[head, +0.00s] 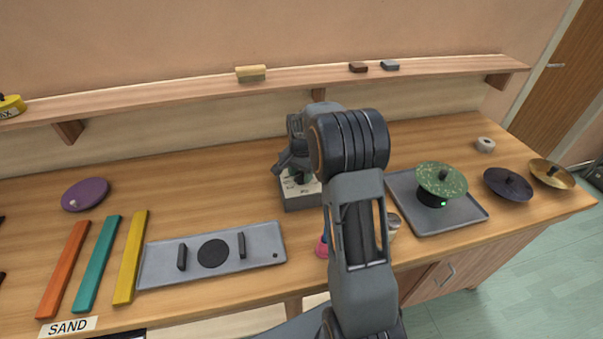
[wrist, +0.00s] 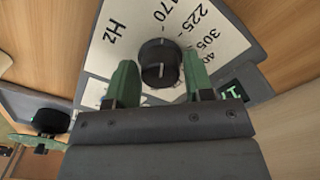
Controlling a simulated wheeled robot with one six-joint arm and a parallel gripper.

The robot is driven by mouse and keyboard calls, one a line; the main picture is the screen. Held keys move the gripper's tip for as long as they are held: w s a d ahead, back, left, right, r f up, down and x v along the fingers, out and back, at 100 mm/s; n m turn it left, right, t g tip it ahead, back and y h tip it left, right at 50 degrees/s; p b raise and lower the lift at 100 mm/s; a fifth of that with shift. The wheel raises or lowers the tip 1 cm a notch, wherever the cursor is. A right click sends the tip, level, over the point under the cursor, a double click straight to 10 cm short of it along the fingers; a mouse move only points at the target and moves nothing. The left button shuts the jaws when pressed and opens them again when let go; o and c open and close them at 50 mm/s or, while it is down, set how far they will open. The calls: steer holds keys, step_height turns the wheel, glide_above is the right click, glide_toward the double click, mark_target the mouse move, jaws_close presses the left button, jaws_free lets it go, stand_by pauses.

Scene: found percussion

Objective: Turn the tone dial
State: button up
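The tone dial (wrist: 160,62) is a round black knob on a white panel (wrist: 112,52) marked Hz, with 170, 225, 305 and a partly hidden number around it. A short light line shows on the knob's face. The panel is on top of a grey box (head: 300,203) at the middle of the bench, partly hidden by my arm in the head view. My gripper (wrist: 160,75) has green fingers, one on each side of the knob, with a narrow gap visible on both sides. The gripper is open and holds nothing.
A green speckled disc (head: 442,179) stands on a grey tray (head: 465,217) to the right. A long grey tray (head: 170,262) and coloured bars (head: 131,257) lie to the left. A shelf (head: 200,93) runs along the wall behind. The bench between box and purple disc (head: 85,194) is clear.

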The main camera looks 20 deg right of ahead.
mark_target(301, 174)
steer(key=c, duration=0.5)
steer(key=shift+c, duration=0.2)
steer(key=shift+m, duration=0.3)
steer(key=shift+m+b, duration=0.5)
steer(key=shift+m, duration=2.1)
steer(key=o, duration=0.9)
steer(key=shift+r, duration=0.1)
step_height(301, 174, up, 14)
steer(key=shift+f+b, duration=0.15)
steer(key=shift+b, duration=0.25)
